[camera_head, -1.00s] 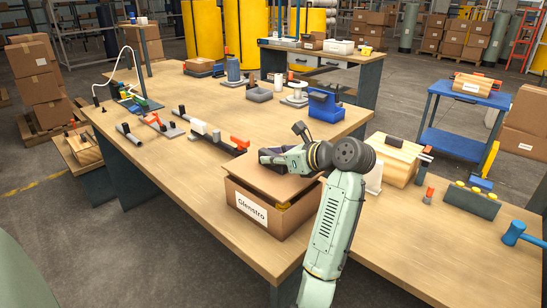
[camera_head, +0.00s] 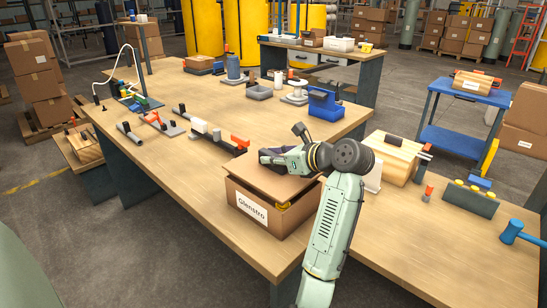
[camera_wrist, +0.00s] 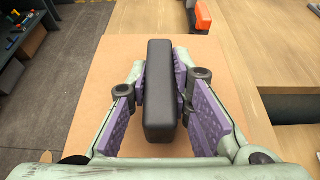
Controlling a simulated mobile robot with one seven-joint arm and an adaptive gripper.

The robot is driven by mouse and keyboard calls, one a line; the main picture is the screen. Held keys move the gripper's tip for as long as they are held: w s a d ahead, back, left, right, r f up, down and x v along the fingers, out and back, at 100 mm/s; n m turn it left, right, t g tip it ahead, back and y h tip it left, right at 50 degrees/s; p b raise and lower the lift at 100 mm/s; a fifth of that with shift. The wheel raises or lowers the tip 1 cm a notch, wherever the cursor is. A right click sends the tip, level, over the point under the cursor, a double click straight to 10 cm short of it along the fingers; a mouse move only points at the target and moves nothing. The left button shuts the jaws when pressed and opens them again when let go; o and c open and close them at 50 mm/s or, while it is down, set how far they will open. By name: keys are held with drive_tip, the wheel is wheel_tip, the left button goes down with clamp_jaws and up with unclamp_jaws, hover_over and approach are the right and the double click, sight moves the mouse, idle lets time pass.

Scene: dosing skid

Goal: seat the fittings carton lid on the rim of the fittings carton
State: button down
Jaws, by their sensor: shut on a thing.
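The fittings carton (camera_head: 262,211) is a brown box marked "Glenstro" at the near edge of the wooden bench. Its lid (camera_head: 256,175) is a flat brown board lying over the carton's top; it looks slightly tilted, with a dark gap under its right side. In the wrist view the lid (camera_wrist: 83,105) fills the area below a black bar handle (camera_wrist: 160,88). My gripper (camera_wrist: 158,90) is shut on that handle, purple pads on both sides. In the head view my gripper (camera_head: 275,157) is partly hidden by my wrist. The far rim is hidden.
A wooden box with a black handle (camera_head: 391,158) stands to the right, near a white upright plate (camera_head: 373,176). A rail with an orange-red part (camera_head: 240,142) lies behind the carton. The bench left of the carton is clear.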

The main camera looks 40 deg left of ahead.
drive_tip(key=shift+f, duration=1.4)
idle(0.4)
drive_tip(key=c, duration=1.4)
unclamp_jaws()
drive_tip(key=shift+o, duration=0.2)
drive_tip(key=shift+d, duration=0.1)
drive_tip(key=v, duration=1.2)
